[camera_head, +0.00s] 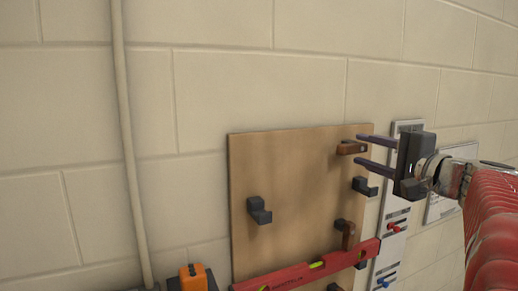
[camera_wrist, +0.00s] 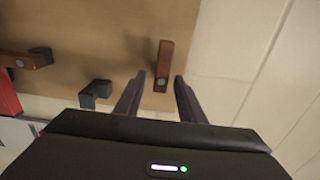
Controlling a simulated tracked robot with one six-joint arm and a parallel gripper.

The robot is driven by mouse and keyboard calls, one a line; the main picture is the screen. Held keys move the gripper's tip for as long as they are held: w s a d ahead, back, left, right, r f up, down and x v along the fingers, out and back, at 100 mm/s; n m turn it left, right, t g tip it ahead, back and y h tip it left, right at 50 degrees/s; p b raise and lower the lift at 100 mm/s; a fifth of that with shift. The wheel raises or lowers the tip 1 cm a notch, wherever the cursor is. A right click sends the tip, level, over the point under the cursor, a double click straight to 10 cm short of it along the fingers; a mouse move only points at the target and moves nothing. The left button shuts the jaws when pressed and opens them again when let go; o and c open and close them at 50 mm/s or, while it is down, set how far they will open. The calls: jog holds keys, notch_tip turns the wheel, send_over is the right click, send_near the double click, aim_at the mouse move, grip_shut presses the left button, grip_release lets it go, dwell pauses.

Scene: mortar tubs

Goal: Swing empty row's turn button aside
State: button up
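The empty row's brown turn button (camera_head: 352,147) is near the board's top right corner, above the upper right black hook (camera_head: 365,187). It lies roughly level in the head view. In the wrist view the same button (camera_wrist: 166,62) points up the picture, with a round pin near its lower end. My gripper (camera_head: 359,150) is open, its two dark fingers apart. In the wrist view the fingertips (camera_wrist: 162,76) show on either side of the button. I cannot tell whether they touch it. The upper left black hook (camera_head: 259,210) holds nothing.
The wooden board (camera_head: 300,180) is on a block wall. A grey strip with knobs (camera_head: 393,225) is at right, a pipe (camera_head: 130,150) at left.

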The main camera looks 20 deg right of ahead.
jog(key=shift+s, duration=0.1)
jog(key=s, duration=1.3)
jog(key=shift+s+d, duration=0.2)
jog(key=shift+s, duration=0.1)
jog(key=w+a+f+n+g+h, duration=0.1)
jog(key=w+a+f+n+g, duration=0.2)
jog(key=f, duration=0.8)
jog(key=w+a+f+n+g+h, duration=0.1)
jog(key=w+a+f+n+g, duration=0.2)
jog(key=f, duration=0.9)
jog(key=w+a+f+n+g, duration=0.1)
jog(key=w+a+f+g, duration=0.3)
jog(key=f, duration=0.7)
jog(key=s+a+n+g, duration=0.1)
jog(key=s+a+n, duration=0.4)
jog(key=a, duration=0.6)
jog(key=s+a+r+n+g+y, duration=0.1)
jog(key=s+a+n, duration=0.4)
jog(key=a, duration=0.6)
jog(key=shift+s+n, duration=0.3)
jog(key=shift+s, duration=0.05)
